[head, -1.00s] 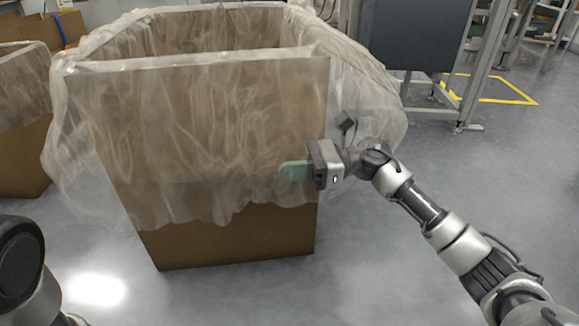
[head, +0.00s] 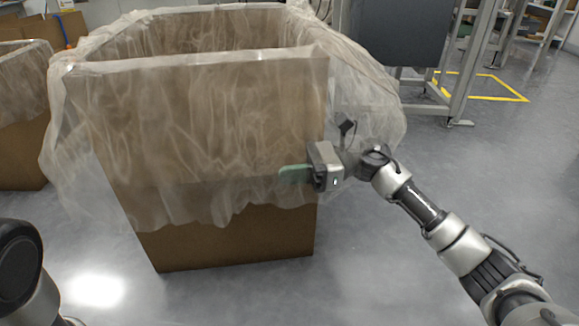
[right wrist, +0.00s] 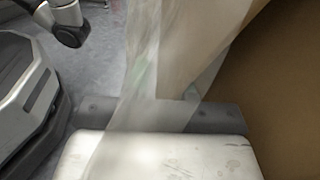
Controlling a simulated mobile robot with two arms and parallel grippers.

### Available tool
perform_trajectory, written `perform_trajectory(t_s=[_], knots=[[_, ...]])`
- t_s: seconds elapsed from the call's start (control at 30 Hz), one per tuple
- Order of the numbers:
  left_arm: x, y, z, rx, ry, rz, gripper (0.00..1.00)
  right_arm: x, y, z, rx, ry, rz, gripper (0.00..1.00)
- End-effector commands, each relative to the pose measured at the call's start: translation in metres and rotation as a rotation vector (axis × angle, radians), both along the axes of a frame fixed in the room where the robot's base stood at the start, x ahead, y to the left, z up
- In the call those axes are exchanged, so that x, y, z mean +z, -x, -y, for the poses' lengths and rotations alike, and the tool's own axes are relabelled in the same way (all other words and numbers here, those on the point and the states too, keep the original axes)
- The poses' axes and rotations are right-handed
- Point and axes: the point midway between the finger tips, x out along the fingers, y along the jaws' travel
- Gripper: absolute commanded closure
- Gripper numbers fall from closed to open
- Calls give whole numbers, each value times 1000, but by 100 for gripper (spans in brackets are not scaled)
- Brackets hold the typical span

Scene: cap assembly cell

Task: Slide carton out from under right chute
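A large open brown carton (head: 225,235) stands upright on the floor in the head view. A translucent plastic liner (head: 200,130) hangs over its rim and covers its upper walls. My right gripper (head: 290,174) is at the carton's near right edge, with a green finger across the liner on the front face. Any other finger is hidden, so its closure is unclear. In the right wrist view, the liner (right wrist: 150,70) hangs in front of the fingers beside the brown carton wall (right wrist: 275,85). My left gripper is out of view. No chute is clearly identifiable.
A second lined carton (head: 22,150) stands at the left. A metal frame (head: 470,75) with a dark panel (head: 398,30) stands behind at the right. Yellow floor tape (head: 490,98) marks an area beyond it. The floor (head: 400,290) in front is clear.

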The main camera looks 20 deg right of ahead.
Motion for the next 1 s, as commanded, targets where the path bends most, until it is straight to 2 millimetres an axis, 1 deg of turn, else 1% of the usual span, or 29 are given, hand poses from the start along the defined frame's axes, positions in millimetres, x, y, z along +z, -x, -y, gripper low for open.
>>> perform_trajectory(t_s=[0.03,0.1,0.17,0.43,0.53,0.67,0.8,1.0], knots=[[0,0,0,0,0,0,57,-2,3,-3,12,2,-2,74],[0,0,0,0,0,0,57,-1,2,-2,9,1,-2,63],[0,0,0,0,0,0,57,-1,2,-2,7,0,-2,55],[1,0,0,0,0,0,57,1,0,0,1,-1,-3,55],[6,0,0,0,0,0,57,3,1,7,-2,-2,-5,55],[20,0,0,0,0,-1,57,5,4,28,-4,-1,-7,55],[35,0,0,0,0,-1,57,5,8,57,-4,-1,-8,55],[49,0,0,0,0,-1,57,3,13,91,-1,0,-6,55]])
